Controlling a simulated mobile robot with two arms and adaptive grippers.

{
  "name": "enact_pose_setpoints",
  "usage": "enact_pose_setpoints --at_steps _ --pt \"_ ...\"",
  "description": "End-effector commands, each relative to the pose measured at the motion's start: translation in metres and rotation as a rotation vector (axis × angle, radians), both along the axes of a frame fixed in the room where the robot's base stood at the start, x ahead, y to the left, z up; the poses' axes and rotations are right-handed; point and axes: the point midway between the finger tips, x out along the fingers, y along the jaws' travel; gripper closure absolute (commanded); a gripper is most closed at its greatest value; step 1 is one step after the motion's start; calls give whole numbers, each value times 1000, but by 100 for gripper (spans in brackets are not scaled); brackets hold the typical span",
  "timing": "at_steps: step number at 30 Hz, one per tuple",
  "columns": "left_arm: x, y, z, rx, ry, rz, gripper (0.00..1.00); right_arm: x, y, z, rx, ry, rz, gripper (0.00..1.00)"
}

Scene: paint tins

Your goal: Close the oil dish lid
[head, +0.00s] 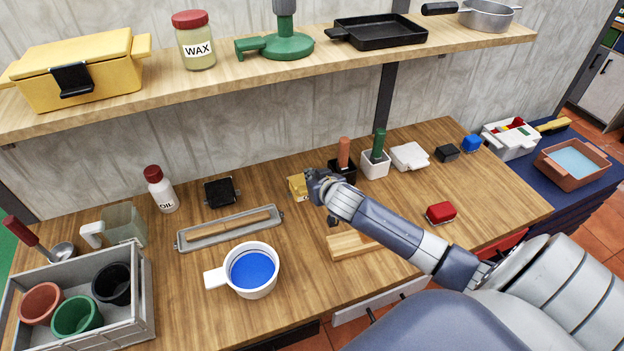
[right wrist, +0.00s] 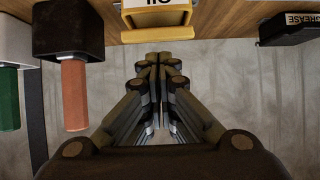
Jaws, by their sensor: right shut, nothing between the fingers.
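The oil dish is a small yellow box (head: 297,187) on the bench in the head view, partly hidden by my right gripper (head: 313,178). In the right wrist view, the dish (right wrist: 158,33) is at the top, upside down, with a white label reading OIL. How far its lid stands open, I cannot tell. My right gripper (right wrist: 161,62) is shut and empty, with its fingertips close to the yellow dish; whether they touch it I cannot tell. My left gripper is not in view.
A black grease dish (right wrist: 292,28) stands to one side; a black pot (right wrist: 68,28) with an orange handle stands on the other. A long grey tray (head: 230,227) and a white cup of blue paint (head: 250,270) are left of my arm. A shelf (head: 330,60) runs above.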

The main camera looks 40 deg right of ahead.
Motion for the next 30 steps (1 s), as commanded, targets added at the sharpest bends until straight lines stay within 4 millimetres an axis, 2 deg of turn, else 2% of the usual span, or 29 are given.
enact_pose_setpoints --at_steps 9,14,22,30 --pt "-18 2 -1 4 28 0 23 -2 1 -7 2 1 0 100" --pt "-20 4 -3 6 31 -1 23 -3 1 -8 1 -2 0 100" --pt "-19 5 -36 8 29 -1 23 -11 4 -29 -17 -96 -1 100" --pt "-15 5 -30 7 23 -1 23 -19 5 -39 -25 -107 0 100"
